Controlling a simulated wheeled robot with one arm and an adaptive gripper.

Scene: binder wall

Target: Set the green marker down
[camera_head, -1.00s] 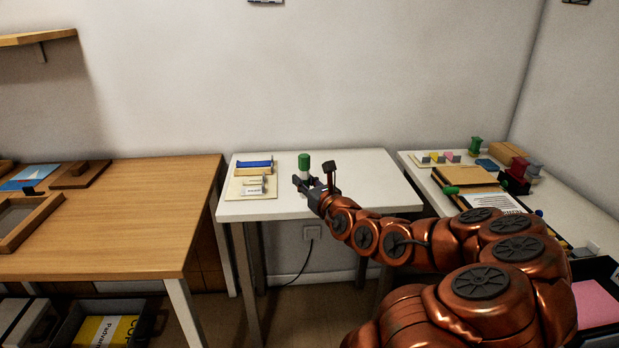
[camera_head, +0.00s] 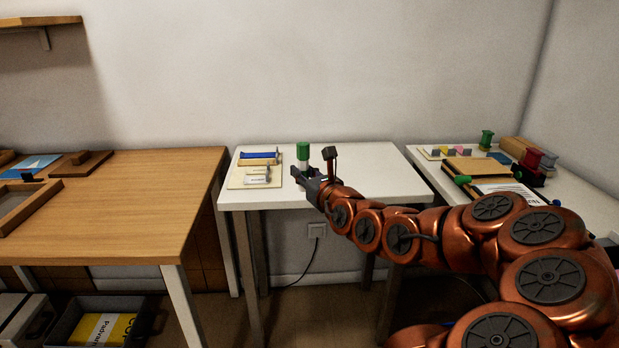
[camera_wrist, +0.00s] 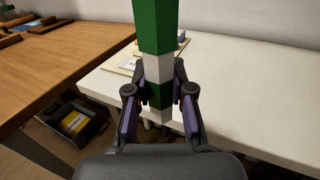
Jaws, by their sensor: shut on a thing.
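The green marker (camera_head: 303,151) is green with white parts and stands upright in my gripper (camera_head: 309,178), over the left part of the white table (camera_head: 370,178). In the wrist view the marker (camera_wrist: 160,65) runs between the two fingers of my gripper (camera_wrist: 159,95), which are shut on it. Its lower white end shows below the fingers. I cannot tell whether that end touches the table top. In the head view my gripper hides the lower part of the marker.
A beige board (camera_head: 240,178) with a blue item (camera_head: 259,155) and small labelled pieces lies just left of the marker. The white table is bare to the right. A wooden table (camera_head: 130,210) stands left.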

